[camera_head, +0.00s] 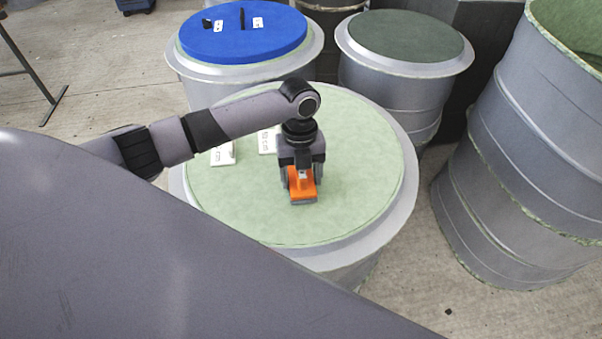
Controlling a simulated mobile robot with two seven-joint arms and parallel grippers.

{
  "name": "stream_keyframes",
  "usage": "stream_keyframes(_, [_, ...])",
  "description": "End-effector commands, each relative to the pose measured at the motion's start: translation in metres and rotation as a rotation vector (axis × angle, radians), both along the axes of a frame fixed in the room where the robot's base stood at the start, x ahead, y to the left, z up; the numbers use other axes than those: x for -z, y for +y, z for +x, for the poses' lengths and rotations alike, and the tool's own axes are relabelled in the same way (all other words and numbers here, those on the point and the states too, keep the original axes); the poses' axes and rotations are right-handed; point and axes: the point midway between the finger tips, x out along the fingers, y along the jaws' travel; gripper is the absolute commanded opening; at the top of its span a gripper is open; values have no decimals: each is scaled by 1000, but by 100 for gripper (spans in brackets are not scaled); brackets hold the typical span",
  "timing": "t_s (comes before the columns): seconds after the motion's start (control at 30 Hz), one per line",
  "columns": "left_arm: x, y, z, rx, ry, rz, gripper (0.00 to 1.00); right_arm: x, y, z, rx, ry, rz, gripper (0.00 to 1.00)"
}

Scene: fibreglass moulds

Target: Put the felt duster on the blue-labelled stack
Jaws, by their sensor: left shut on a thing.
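My left gripper (301,176) points down over the pale green top of the near grey drum (360,205). It is shut on the felt duster (303,190), which has an orange body and a grey underside. The duster is at or just above the green top; I cannot tell whether it touches. My right gripper is not in view.
Behind stands a drum with a blue top (240,44), bearing small black items and white labels. A drum with a dark green top (405,38) is right of it. Tall grey moulds (530,130) stand at the right. The near drum's right side is clear.

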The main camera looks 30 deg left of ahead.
Motion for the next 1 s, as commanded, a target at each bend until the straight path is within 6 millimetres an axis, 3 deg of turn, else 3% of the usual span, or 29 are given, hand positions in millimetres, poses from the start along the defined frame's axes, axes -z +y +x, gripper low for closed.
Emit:
stream_keyframes(0.13, [3, 0, 0, -1, 0, 0, 41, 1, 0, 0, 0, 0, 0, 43])
stream_keyframes(0.17, [2, 0, 0, -1, 0, 0, 72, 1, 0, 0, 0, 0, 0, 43])
stream_keyframes(0.2, [2, 0, 0, -1, 0, 0, 85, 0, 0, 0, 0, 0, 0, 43])
stream_keyframes(0.23, [2, 0, 0, -1, 0, 0, 91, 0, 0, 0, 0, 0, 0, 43])
stream_keyframes(0.63, [-6, 0, 1, 0, -3, 0, 91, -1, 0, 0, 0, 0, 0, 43])
stream_keyframes(1.0, [-80, 6, 9, 0, -5, -1, 91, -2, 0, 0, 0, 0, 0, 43])
